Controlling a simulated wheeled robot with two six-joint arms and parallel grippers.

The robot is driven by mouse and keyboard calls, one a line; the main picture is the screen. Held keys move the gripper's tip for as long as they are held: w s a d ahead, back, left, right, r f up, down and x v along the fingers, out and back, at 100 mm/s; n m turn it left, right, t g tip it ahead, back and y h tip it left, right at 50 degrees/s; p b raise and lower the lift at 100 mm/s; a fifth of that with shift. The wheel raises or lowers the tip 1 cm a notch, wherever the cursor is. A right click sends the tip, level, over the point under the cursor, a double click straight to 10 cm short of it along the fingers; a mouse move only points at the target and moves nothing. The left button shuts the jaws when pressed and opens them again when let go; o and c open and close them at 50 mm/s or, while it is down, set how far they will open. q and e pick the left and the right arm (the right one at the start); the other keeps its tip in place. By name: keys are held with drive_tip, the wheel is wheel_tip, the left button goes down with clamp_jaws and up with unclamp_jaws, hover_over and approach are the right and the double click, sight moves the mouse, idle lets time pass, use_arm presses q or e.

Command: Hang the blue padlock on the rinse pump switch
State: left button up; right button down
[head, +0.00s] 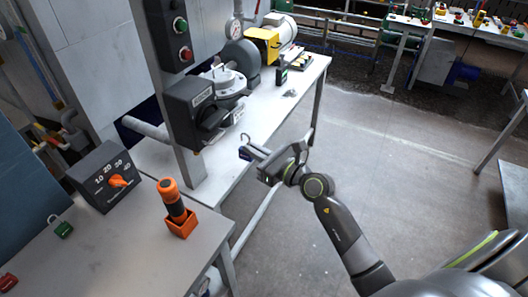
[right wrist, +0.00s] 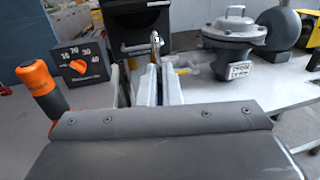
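The blue padlock (head: 244,154) is held between the fingers of my right gripper (head: 256,160), with its shackle pointing up. In the right wrist view the shackle (right wrist: 155,40) rises above the gripper fingers (right wrist: 158,86), and only a thin blue strip of the body shows between them. The switch, a black box with a rotary handle (head: 211,119), is mounted on the grey post left of the gripper. The switch box (right wrist: 135,22) also shows ahead of the fingers in the right wrist view. In the head view a gap separates padlock and switch. My left gripper is out of view.
A green padlock (head: 63,229) and a red padlock (head: 8,282) lie on the near bench. An orange-handled tool (head: 172,199) stands in an orange holder, beside a dial box (head: 105,177). A grey valve (right wrist: 236,36) stands right of the switch. The floor (head: 345,160) to the right is clear.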

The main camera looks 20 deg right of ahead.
sight(241, 148)
drive_tip(key=shift+a+x, duration=0.2)
drive_tip(key=shift+x, duration=0.85)
drive_tip(key=shift+a+x, duration=0.2)
drive_tip(key=shift+x, duration=0.9)
drive_tip(key=shift+s, duration=0.2)
drive_tip(key=shift+d+p, duration=0.1)
drive_tip(key=shift+p, duration=0.2)
drive_tip(key=shift+w, duration=0.15)
drive_tip(key=shift+w+a+r, duration=0.1)
drive_tip(key=shift+w+a, duration=0.95)
drive_tip(key=shift+w, duration=0.1)
drive_tip(key=shift+w+a+r, duration=0.15)
drive_tip(key=shift+r, duration=0.35)
drive_tip(key=shift+s+f+p, duration=0.2)
drive_tip(key=shift+f+p, duration=0.1)
idle(0.3)
